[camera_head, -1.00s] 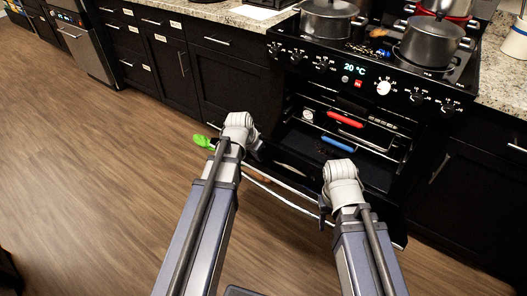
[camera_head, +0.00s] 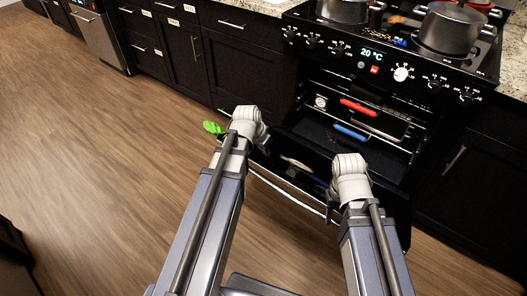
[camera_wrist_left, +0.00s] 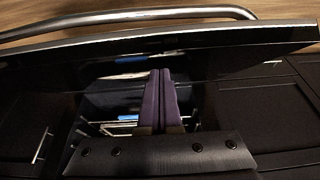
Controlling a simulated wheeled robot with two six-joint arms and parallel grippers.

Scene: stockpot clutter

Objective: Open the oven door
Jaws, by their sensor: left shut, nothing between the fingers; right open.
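The black oven (camera_head: 345,75) stands at the right in the head view, with red- and blue-edged racks inside. Its door (camera_head: 285,150) is swung down and open at the front, and its silver handle (camera_head: 285,190) runs along the outer edge. The handle also shows at the top of the left wrist view (camera_wrist_left: 130,17). My left gripper (camera_wrist_left: 161,98) has its purple fingers shut together, empty, over the inner side of the door. In the head view it is mostly hidden behind my wrist. My right gripper (camera_head: 332,192) is by the door's right part, open, its fingers mostly hidden.
Pots (camera_head: 447,38) stand on the stovetop above the oven. Dark cabinets (camera_head: 240,65) line the wall on both sides. A green object (camera_head: 213,127) shows beside my left wrist; its support is unclear. Utensil-like items (camera_head: 300,165) appear at the door. The wood floor (camera_head: 100,170) at left is clear.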

